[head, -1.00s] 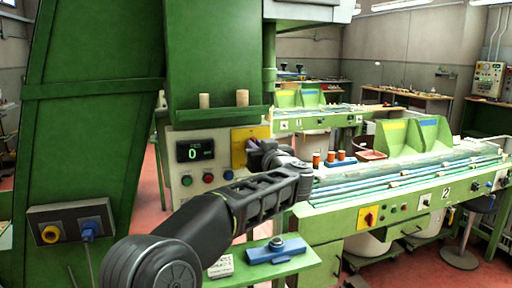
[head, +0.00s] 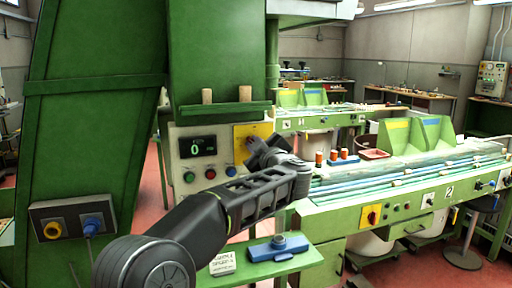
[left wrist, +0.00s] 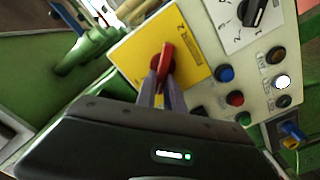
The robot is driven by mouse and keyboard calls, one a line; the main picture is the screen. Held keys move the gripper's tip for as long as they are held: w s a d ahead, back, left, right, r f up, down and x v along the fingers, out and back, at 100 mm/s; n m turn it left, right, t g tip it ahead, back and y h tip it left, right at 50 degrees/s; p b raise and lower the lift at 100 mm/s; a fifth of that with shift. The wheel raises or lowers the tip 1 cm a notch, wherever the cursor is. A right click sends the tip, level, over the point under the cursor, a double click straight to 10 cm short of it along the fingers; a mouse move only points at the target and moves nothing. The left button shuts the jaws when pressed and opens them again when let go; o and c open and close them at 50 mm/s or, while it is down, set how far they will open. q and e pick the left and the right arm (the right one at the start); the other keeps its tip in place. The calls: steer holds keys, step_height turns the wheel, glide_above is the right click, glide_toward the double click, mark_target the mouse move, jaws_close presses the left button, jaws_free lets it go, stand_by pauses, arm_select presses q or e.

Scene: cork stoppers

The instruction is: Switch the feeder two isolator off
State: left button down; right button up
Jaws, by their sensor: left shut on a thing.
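The isolator's yellow plate (head: 239,133) is on the green machine's control panel, right of the display; my gripper covers part of it. In the left wrist view the yellow plate (left wrist: 135,52) carries a "2" and a red rotary handle (left wrist: 166,58). My left gripper (left wrist: 163,84) is shut on the red handle, a finger on each side. In the head view my left gripper (head: 257,148) reaches the plate and hides most of the handle. My right gripper is in neither view.
A display (head: 197,147) reading 0 sits above green, red and blue buttons. A black selector knob (left wrist: 257,12) is on a white plate beside the yellow one. Another red-on-yellow switch (head: 370,216) is on the bench at right. A blue fixture (head: 278,248) sits on a low green shelf.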

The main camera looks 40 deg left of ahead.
arm_select(q)
steer(key=n+b, duration=0.1)
steer(key=n, duration=0.2)
steer(key=f+n+b, duration=0.1)
steer(key=n+b, duration=0.1)
steer(key=n, duration=0.1)
steer(key=n+b, duration=0.2)
steer(key=n, duration=0.1)
steer(key=shift+s+a+f, duration=0.15)
steer(key=shift+s+f, duration=0.1)
steer(key=shift+n, duration=0.3)
steer(key=c, duration=1.4)
jaws_free()
steer(key=shift+c, duration=0.2)
